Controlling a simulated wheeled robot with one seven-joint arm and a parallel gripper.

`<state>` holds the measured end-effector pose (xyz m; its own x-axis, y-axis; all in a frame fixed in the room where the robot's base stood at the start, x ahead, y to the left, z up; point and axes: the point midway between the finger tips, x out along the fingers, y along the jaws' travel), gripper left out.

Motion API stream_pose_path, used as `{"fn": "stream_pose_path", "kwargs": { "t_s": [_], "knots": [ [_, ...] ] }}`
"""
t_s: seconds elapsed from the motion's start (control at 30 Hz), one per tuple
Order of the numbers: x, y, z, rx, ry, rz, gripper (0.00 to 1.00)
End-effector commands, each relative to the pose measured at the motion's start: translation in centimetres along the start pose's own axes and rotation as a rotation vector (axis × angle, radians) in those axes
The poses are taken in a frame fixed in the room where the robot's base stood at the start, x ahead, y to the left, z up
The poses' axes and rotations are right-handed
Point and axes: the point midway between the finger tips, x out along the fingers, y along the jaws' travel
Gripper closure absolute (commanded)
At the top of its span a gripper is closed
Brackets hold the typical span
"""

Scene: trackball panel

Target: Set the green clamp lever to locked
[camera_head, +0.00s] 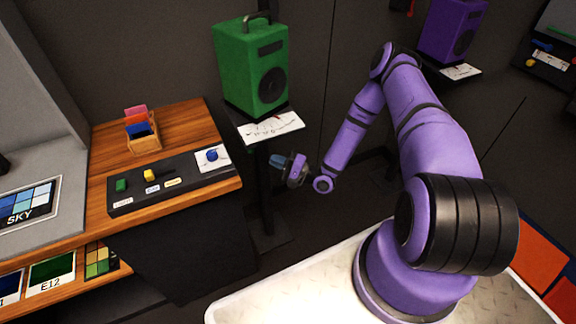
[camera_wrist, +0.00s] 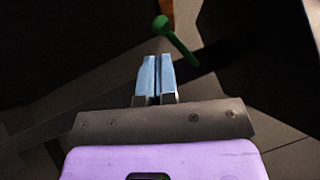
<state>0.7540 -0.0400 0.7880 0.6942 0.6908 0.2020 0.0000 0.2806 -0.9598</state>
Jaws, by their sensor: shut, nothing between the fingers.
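The green lever (camera_wrist: 179,40) shows in the wrist view as a thin arm with a round knob at its upper left end. It slants down to the right, just beyond and right of my fingertips. My gripper (camera_wrist: 158,58) is shut and empty, its two pale blue fingers together, with a small gap seen between them and the lever. In the head view my gripper (camera_head: 276,160) hangs right of the wooden desk, in front of a dark post. I cannot make out the lever there, and its locked marking is not visible in either view.
A black control panel (camera_head: 146,200) with small green and yellow controls and a blue ball lies on the wooden desk (camera_head: 183,120). A green speaker (camera_head: 247,75) stands on a shelf above my gripper, with a paper sheet (camera_head: 272,127) at its front. Dark floor lies around the post.

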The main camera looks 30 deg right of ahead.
Motion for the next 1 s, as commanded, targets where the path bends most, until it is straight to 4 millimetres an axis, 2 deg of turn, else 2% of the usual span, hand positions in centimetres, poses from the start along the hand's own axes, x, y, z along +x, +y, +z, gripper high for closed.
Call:
{"fn": "stream_pose_path", "kwargs": {
  "t_s": [0.03,0.2,0.4,0.87,1.0],
  "knots": [
    [1.0,0.0,0.0,-0.001,-0.002,-0.001,1.0],
    [3.7,0.0,0.0,0.0,-0.001,0.0,1.0],
    [5.5,0.0,0.0,-0.001,0.0,-0.001,1.0],
    [6.0,0.0,0.0,0.003,0.001,-0.004,1.0],
    [6.2,-0.2,0.2,0.059,0.004,-0.061,1.0]
  ]
}}
